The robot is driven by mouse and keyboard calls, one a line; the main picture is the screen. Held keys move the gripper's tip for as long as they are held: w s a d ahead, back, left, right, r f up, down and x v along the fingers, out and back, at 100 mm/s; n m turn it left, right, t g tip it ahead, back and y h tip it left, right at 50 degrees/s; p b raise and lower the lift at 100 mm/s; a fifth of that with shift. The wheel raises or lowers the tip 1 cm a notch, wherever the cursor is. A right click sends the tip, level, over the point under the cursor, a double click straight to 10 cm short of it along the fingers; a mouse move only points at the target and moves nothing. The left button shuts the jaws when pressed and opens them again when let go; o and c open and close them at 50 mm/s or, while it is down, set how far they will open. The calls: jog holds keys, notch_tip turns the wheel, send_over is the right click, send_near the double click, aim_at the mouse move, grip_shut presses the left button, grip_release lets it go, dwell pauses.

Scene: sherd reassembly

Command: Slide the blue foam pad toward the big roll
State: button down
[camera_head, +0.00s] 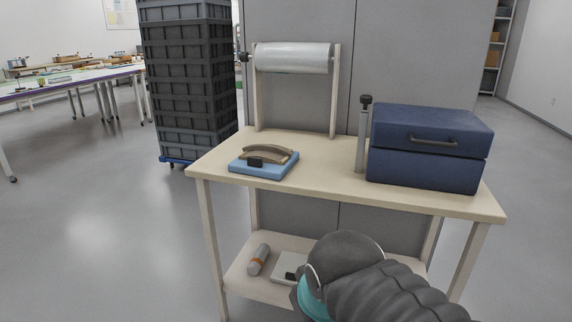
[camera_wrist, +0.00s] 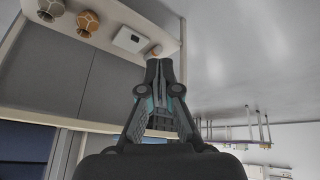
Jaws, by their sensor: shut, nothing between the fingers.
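The blue foam pad (camera_head: 264,171) lies flat on the left part of the cream bench top in the head view. A curved tan sherd (camera_head: 263,153) and a small black block (camera_head: 255,162) rest on it. The big roll (camera_head: 294,58), wrapped in clear film, hangs on a frame at the back of the bench, behind the pad. My gripper (camera_wrist: 160,66) is shut and empty in the wrist view, pointing toward the lower shelf. The head view shows my arm low in front of the bench, but not the fingertips.
A blue case (camera_head: 430,147) stands on the right of the bench (camera_head: 325,181), with a grey post (camera_head: 362,133) beside it. Stacked dark crates (camera_head: 190,82) stand behind left. The lower shelf holds a white box (camera_wrist: 130,39) and two vases (camera_wrist: 87,22). The bench middle is clear.

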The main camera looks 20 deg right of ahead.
jog(key=w+d+n+h+b, duration=0.3)
jog(key=w+d+n+h, duration=0.1)
jog(key=w+n, duration=0.25)
jog(key=n+t+h+b, duration=0.7)
jog(key=n+t, duration=0.2)
jog(key=n, duration=1.2)
send_near(254, 162)
jog(key=x, duration=0.7)
jog(key=shift+w+r+b, duration=0.1)
jog(key=shift+b, duration=0.2)
